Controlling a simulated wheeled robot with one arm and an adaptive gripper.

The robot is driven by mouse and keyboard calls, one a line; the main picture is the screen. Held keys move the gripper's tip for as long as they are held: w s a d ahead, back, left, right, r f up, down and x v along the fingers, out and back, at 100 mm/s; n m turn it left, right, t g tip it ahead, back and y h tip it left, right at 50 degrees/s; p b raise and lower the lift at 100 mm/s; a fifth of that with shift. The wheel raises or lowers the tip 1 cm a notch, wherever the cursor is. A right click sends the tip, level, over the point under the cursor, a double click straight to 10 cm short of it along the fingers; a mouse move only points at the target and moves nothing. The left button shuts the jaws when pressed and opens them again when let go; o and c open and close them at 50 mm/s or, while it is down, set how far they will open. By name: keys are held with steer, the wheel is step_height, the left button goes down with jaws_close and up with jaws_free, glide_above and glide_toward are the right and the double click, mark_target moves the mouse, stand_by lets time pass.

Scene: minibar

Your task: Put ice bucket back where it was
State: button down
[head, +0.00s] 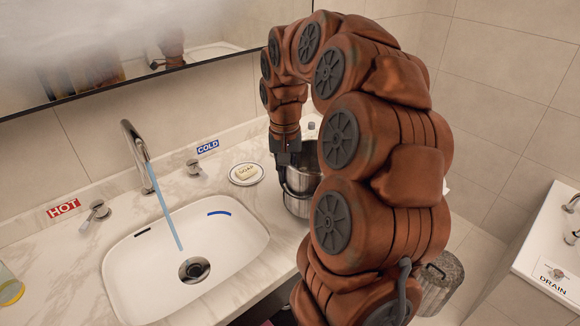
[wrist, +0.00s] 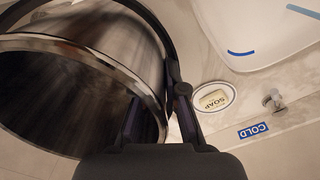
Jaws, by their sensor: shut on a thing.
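The ice bucket is a shiny metal pail (head: 299,181) at the right end of the counter in the head view, partly hidden behind my arm. In the wrist view the bucket (wrist: 75,75) fills the left side, with its wide rim and a dark curved handle showing. My gripper (head: 284,162) points down at the bucket's left side. In the wrist view my gripper (wrist: 158,118) has one finger inside the rim and one outside, shut on the bucket's edge. I cannot tell whether the bucket's base touches the counter.
A white sink (head: 215,250) with water running from its tap (head: 137,145) is to the left. A soap dish (head: 246,174) lies between sink and bucket. COLD (head: 195,168) and HOT (head: 95,211) knobs stand behind. A metal bin (head: 441,282) stands lower right.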

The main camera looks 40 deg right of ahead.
steer(key=shift+w+d+f+p, duration=0.2)
steer(key=shift+w+d+p, duration=0.5)
steer(key=shift+w+d, duration=1.4)
steer(key=shift+d, duration=0.15)
step_height(320, 180, down, 4)
steer(key=shift+d+r+p, duration=0.15)
steer(key=shift+r+p, duration=0.1)
steer(key=shift+p, duration=0.5)
steer(key=shift+f, duration=0.2)
steer(key=c, duration=1.2)
jaws_free()
